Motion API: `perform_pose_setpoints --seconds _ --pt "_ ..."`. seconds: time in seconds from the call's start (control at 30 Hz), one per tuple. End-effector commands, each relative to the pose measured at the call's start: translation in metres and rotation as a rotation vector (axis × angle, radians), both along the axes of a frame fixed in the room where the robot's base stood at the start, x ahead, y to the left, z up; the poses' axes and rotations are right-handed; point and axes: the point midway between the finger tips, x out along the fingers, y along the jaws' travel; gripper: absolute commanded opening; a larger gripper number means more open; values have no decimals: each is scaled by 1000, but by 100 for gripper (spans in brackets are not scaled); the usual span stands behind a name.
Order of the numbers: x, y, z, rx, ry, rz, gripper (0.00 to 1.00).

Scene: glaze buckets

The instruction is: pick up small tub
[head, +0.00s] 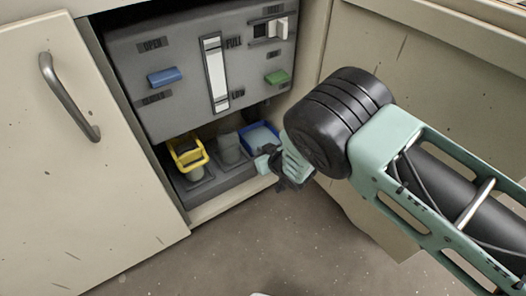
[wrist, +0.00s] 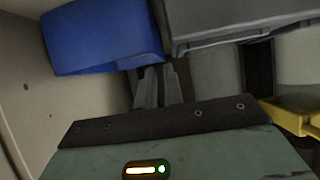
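Three tubs stand in a row on the low shelf in the head view: a yellow one (head: 187,152), a grey one (head: 229,150) and a blue one (head: 262,136). Which of them is the small tub is not clear from the frames. My gripper (head: 268,160) is at the front right of the blue tub, which it partly covers. In the wrist view my two fingers (wrist: 160,85) are close together, with their tips between the blue tub (wrist: 100,35) and a grey body (wrist: 225,20). Whether they grip a thin edge is not clear. Yellow (wrist: 295,116) shows at the right.
A grey panel (head: 190,100) with a white gauge (head: 216,72), a blue handle (head: 164,76) and a green handle (head: 277,77) hangs over the tubs. Cabinet walls and an open door (head: 75,150) flank the opening. The floor (head: 250,240) in front is clear.

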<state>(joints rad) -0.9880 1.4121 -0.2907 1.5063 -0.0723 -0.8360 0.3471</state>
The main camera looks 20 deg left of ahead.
Motion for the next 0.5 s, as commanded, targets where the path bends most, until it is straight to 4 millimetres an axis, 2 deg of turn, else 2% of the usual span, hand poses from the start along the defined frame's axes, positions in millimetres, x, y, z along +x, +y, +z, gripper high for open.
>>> perform_pose_setpoints --seconds 0.23,0.5 --pt "9 11 -10 0 -2 1 9" --pt "28 35 -25 1 -2 1 9"
